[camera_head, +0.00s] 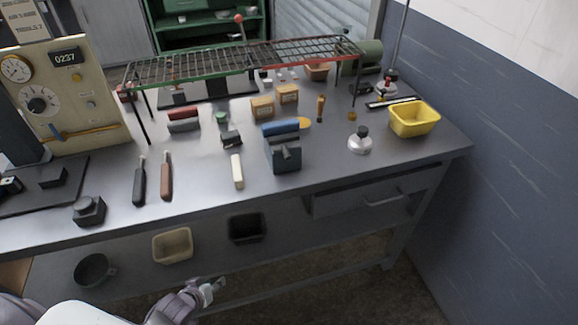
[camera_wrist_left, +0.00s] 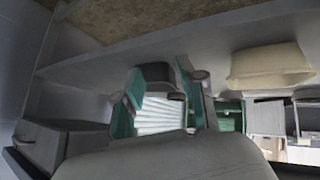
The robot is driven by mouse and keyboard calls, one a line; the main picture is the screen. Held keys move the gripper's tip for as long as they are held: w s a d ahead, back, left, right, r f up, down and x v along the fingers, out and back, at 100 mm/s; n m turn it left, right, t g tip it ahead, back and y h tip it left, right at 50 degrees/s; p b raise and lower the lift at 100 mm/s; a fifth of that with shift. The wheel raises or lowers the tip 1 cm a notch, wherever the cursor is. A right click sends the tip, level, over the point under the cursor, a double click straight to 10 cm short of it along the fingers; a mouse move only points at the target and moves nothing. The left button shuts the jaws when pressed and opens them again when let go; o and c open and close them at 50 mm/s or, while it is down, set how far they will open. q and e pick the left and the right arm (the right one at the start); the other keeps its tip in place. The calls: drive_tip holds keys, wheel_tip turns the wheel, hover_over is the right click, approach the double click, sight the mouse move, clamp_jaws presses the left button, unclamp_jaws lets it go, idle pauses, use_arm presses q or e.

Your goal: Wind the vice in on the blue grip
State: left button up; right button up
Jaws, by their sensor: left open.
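The vice (camera_head: 285,156) is a dark grey block with a small handle on its front, standing near the front edge of the bench right of the middle. The blue grip (camera_head: 281,127) lies along the top of the vice; I cannot tell how tightly the jaws sit around it. My left gripper (camera_head: 213,289) is low in front of the bench, well below and left of the vice. In the left wrist view its teal fingers (camera_wrist_left: 164,95) are apart with nothing held between them. The vice does not show there. My right gripper is not in view.
The bench (camera_head: 330,178) also carries a cream-handled tool (camera_head: 237,171), a silver-based knob (camera_head: 360,141), a yellow bin (camera_head: 414,118) and small boxes (camera_head: 287,94). A wire rack (camera_head: 250,62) spans the back. The lower shelf holds a cream bin (camera_head: 172,246) and a black bin (camera_head: 247,228).

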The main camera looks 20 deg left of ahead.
use_arm(q)
drive_tip(key=w+r+n+t+h+b, duration=0.1)
drive_tip(key=w+r+t, duration=0.1)
drive_tip(key=w+r, duration=0.35)
drive_tip(key=n+t+h+b, duration=0.4)
drive_tip(key=n+t+h, duration=0.15)
drive_tip(key=h, duration=0.45)
approach(287, 152)
drive_tip(key=x, duration=0.3)
drive_tip(key=p+x, duration=0.1)
drive_tip(key=x, duration=0.5)
drive_tip(key=shift+w+f+p, duration=0.2)
drive_tip(key=shift+f+p, duration=0.1)
drive_tip(key=shift+p, duration=0.1)
drive_tip(key=shift+w+d, duration=0.25)
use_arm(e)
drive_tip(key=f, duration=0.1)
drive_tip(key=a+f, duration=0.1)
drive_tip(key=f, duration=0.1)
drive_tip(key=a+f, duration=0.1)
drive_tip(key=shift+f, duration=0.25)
use_arm(q)
clamp_jaws()
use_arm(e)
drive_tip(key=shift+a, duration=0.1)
